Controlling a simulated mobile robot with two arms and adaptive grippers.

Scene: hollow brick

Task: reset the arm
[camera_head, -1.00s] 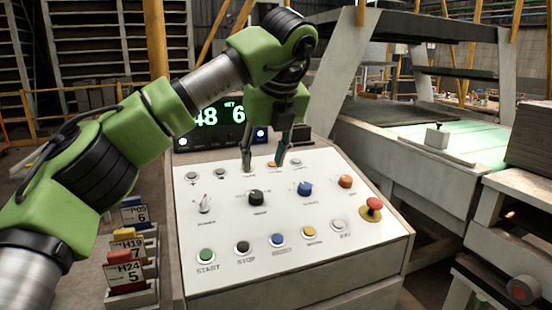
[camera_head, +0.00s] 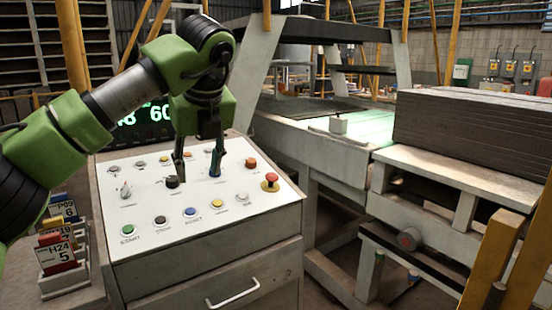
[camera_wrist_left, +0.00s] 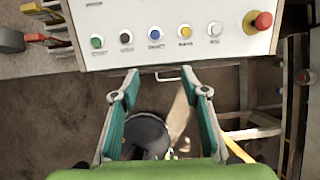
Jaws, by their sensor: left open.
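My left arm (camera_head: 85,120) comes in from the left in the head view. Its left gripper (camera_head: 196,177) points down over the white control panel (camera_head: 240,195), with its two fingers apart and nothing between them. In the left wrist view the open fingers (camera_wrist_left: 162,85) sit in front of the panel's lower edge, with the row of green, black, blue, yellow and white buttons beyond them. In the head view the gripper hides part of the panel's upper knobs. My right gripper is in neither view.
A red mushroom button (camera_head: 271,179) stands at the panel's right side. A green-digit display (camera_head: 145,120) is behind the panel. Tagged card holders (camera_head: 60,250) stand left of it. A conveyor table (camera_head: 300,130) and a stack of grey boards (camera_head: 470,130) are to the right.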

